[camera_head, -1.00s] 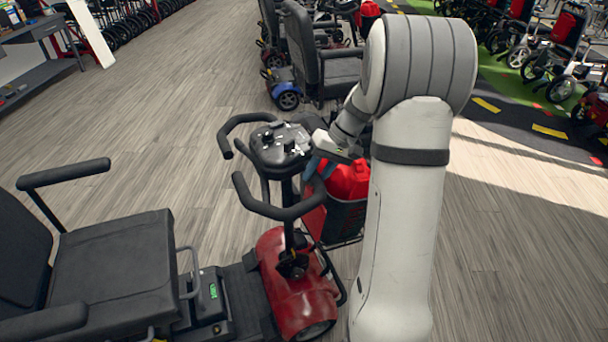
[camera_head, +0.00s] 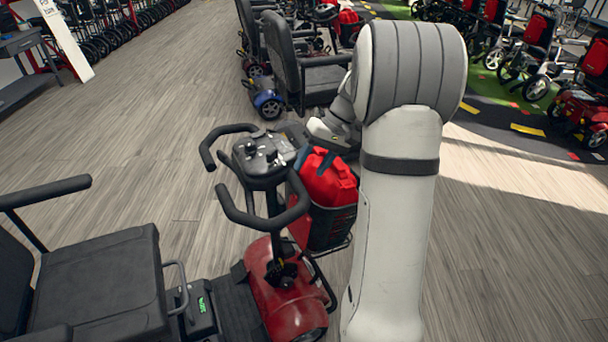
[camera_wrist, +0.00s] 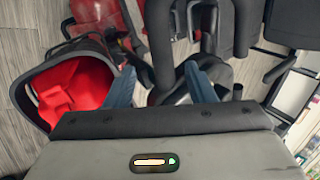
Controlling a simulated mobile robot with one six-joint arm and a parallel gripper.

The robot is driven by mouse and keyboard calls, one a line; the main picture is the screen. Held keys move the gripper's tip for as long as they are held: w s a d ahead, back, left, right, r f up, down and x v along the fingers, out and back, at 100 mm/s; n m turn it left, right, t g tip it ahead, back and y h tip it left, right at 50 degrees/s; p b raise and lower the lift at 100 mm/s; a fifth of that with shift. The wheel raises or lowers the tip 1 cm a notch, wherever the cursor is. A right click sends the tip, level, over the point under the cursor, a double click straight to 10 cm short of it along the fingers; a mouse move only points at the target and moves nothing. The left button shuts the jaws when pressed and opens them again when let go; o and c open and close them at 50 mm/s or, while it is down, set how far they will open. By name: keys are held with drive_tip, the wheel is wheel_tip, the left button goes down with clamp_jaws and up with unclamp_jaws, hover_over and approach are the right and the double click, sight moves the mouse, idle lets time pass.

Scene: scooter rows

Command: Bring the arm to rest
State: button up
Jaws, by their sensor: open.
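My arm (camera_head: 398,215) stands upright and bends over at the top, right of a red mobility scooter. My gripper (camera_wrist: 160,85) is open and empty; its two blue fingers stand apart in the wrist view. In the head view it is partly hidden by my arm, close above and beside a red bag (camera_head: 328,180). The bag sits in the dark front basket (camera_head: 333,226) of the scooter. In the wrist view the red bag (camera_wrist: 75,92) lies in the basket at the left, beside the left finger. I cannot tell if the finger touches the basket.
The scooter's handlebar and console (camera_head: 265,155) stand just left of my gripper, with its seat (camera_head: 95,280) behind. More scooters (camera_head: 305,75) stand at the back. Wheelchairs and scooters line the right. Open wooden floor (camera_head: 130,150) lies left and right.

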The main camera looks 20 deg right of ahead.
drive_tip(key=shift+v, duration=1)
drive_tip(key=s+a+r+t+h+p, duration=0.1)
drive_tip(key=s+a+r+h+p, duration=0.2)
drive_tip(key=s+a, duration=0.3)
drive_tip(key=s+a+r+n+t+h+p, duration=0.1)
drive_tip(key=s+a+r, duration=0.4)
drive_tip(key=s, duration=1)
drive_tip(key=shift+a+h+p, duration=0.9)
drive_tip(key=shift+a+p, duration=0.2)
drive_tip(key=shift+p, duration=0.1)
drive_tip(key=shift+s+a+f, duration=0.1)
drive_tip(key=shift+s+f, duration=0.1)
drive_tip(key=shift+s, duration=0.25)
drive_tip(key=shift+c, duration=1.4)
